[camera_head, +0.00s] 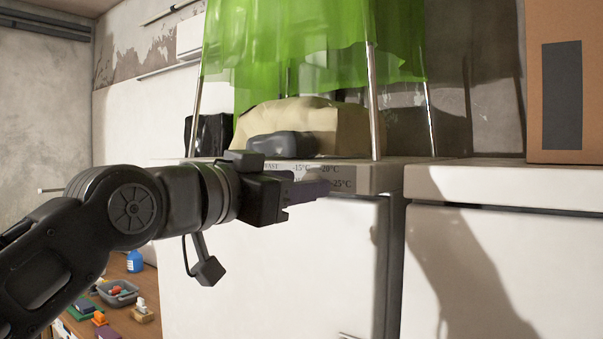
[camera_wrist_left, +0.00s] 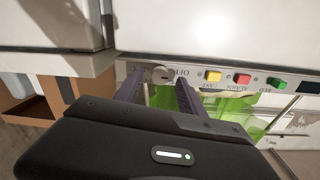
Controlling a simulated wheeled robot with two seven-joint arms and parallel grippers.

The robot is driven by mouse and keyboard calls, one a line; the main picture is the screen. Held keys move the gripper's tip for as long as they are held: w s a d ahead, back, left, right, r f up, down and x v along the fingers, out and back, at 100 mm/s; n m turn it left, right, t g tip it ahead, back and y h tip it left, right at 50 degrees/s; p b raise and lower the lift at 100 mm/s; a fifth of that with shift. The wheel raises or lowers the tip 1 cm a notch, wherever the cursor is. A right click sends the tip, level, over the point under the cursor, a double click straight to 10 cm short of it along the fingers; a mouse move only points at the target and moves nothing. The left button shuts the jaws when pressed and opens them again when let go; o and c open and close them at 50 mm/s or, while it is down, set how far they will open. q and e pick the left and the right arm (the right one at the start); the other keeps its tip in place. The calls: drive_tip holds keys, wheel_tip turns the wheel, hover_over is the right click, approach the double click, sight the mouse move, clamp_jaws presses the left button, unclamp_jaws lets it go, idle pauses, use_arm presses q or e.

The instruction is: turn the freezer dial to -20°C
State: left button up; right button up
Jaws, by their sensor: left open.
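The white freezer (camera_head: 270,270) has a grey control strip along its top front edge, with -15°C, -20°C and -25°C printed near its right end. The dial (camera_wrist_left: 162,74) is a round grey knob in the left wrist view, with a small dark mark on its face. Its setting cannot be read. In the head view my gripper mostly hides it. My left gripper (camera_head: 312,188) is open in front of the strip. In the left wrist view its two fingers (camera_wrist_left: 160,84) stand on either side of the dial; contact cannot be told. My right gripper is not in view.
Yellow (camera_wrist_left: 212,76), red (camera_wrist_left: 242,79) and green (camera_wrist_left: 275,84) buttons sit along the strip. A green translucent sheet (camera_head: 300,45) on metal legs and a beige bag (camera_head: 335,128) are on top. A second white unit (camera_head: 500,270) with a cardboard box (camera_head: 585,90) stands right.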

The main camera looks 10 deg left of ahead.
use_arm(q)
drive_tip(key=shift+w+d, duration=0.25)
drive_tip(key=shift+w, duration=0.3)
clamp_jaws()
